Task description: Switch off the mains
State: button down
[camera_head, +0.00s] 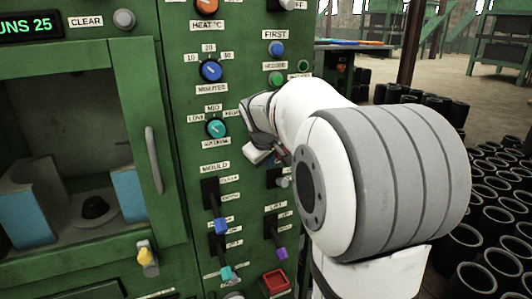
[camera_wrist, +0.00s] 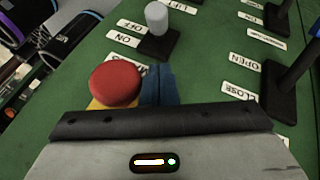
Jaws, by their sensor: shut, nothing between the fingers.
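The mains switch is a small lever with a pale grey knob (camera_head: 283,182) on a black base, right of the mould lever in the head view. In the wrist view its knob (camera_wrist: 157,17) stands out beyond the black base, beside the OFF and ON labels, and appears on the OFF side. A partly covered label starting "MA" lies by the base. My gripper (camera_head: 272,159) is just above the switch in the head view. Its blue fingers (camera_wrist: 158,80) are together and empty, apart from the knob. My arm hides part of the panel.
A red mushroom button (camera_wrist: 115,83) on a yellow base is close beside my fingers. The mould lever (camera_head: 221,225) and lift lever (camera_head: 281,253) stick out nearby. Dials, including a blue one (camera_head: 210,70), are above. Several black sleeves (camera_head: 485,280) stand on the right.

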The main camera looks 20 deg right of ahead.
aim_at(278, 179)
jog(key=d+f, duration=0.1)
jog(key=s+d+f, duration=0.1)
jog(key=f, duration=0.1)
jog(key=shift+s+f, duration=0.1)
jog(key=shift+f, duration=0.1)
jog(key=shift+a+f+b, duration=0.1)
jog(key=shift+a+b, duration=0.05)
jog(key=shift+b, duration=0.3)
